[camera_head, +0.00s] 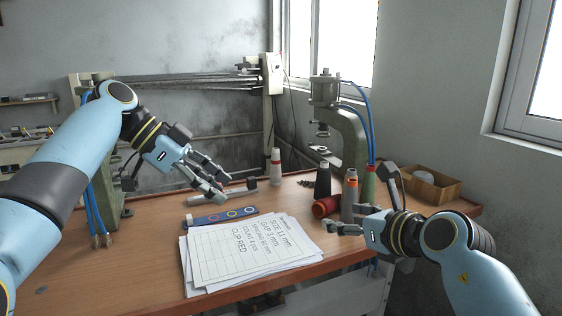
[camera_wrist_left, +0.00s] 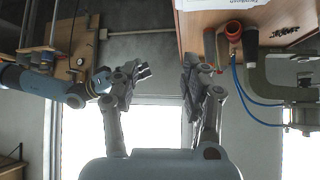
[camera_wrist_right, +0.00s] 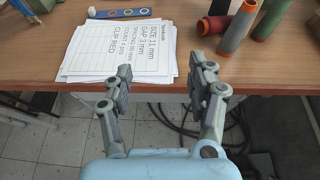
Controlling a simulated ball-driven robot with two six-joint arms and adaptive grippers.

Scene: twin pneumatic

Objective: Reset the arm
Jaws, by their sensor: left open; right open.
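My left gripper (camera_head: 212,176) is open and empty above the back middle of the table, in the head view. Its two fingers show apart in the left wrist view (camera_wrist_left: 165,85), with nothing between them. My right gripper (camera_head: 342,229) is open and empty near the table's front edge at the right. In the right wrist view its fingers (camera_wrist_right: 163,88) are apart, with the paper stack and the table edge beyond them.
A paper stack (camera_head: 240,258) lies at the front of the wooden table (camera_head: 150,255), with a blue strip (camera_head: 222,217) with coloured rings behind it. Thread cones (camera_head: 322,181), a red spool (camera_head: 326,206), a press (camera_head: 345,130) and a cardboard box (camera_head: 440,187) stand at the right.

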